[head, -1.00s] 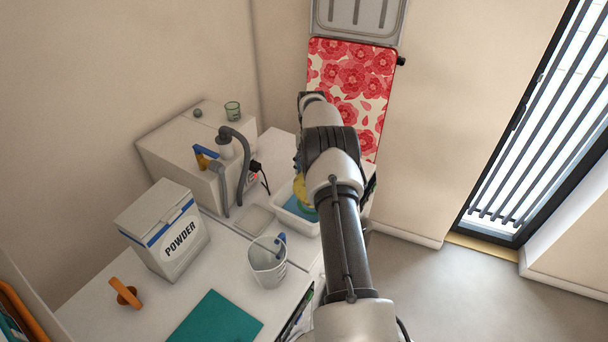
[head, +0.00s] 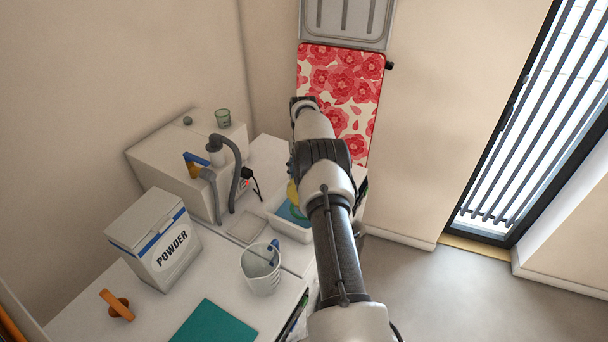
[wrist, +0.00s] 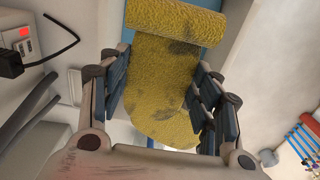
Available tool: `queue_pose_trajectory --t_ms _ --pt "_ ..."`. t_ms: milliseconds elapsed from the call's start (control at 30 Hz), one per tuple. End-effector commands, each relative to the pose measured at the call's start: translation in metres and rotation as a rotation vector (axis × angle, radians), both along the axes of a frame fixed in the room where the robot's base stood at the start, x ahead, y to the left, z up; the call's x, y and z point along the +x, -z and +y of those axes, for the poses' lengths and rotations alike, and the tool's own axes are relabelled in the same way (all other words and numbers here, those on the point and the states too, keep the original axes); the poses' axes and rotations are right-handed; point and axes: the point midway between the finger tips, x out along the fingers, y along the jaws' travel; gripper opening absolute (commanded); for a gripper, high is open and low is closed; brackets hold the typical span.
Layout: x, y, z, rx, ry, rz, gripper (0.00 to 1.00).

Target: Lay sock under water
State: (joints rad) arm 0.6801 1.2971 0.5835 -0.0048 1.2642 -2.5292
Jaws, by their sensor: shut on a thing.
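My gripper (wrist: 162,92) is shut on the sock, a fuzzy yellow roll with dark stains (wrist: 165,65), held between its blue-padded fingers in the wrist view. One end of the sock is rolled or folded over. In the head view a little of its yellow (head: 293,192) shows beside my arm, over the white basin (head: 285,229). Blue water (head: 289,212) shows in the basin, and blue also shows behind the sock in the wrist view. My arm hides most of the sock and the basin's right side. I cannot tell whether the sock touches the water.
A dark grey curved hose (head: 237,165) stands left of the basin. A clear jug (head: 261,277) with a blue-handled tool, a powder box (head: 153,240), a teal mat (head: 214,325) and an orange-handled item (head: 117,305) stand nearer. A flowered board (head: 340,85) is behind.

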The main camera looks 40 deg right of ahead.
Motion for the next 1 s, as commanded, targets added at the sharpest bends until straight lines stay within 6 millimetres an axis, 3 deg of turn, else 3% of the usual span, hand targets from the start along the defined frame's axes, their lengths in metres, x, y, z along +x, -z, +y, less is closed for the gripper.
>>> queue_pose_trajectory --t_ms 1000 --pt "0.0 0.048 0.0 0.0 0.0 0.0 0.42"
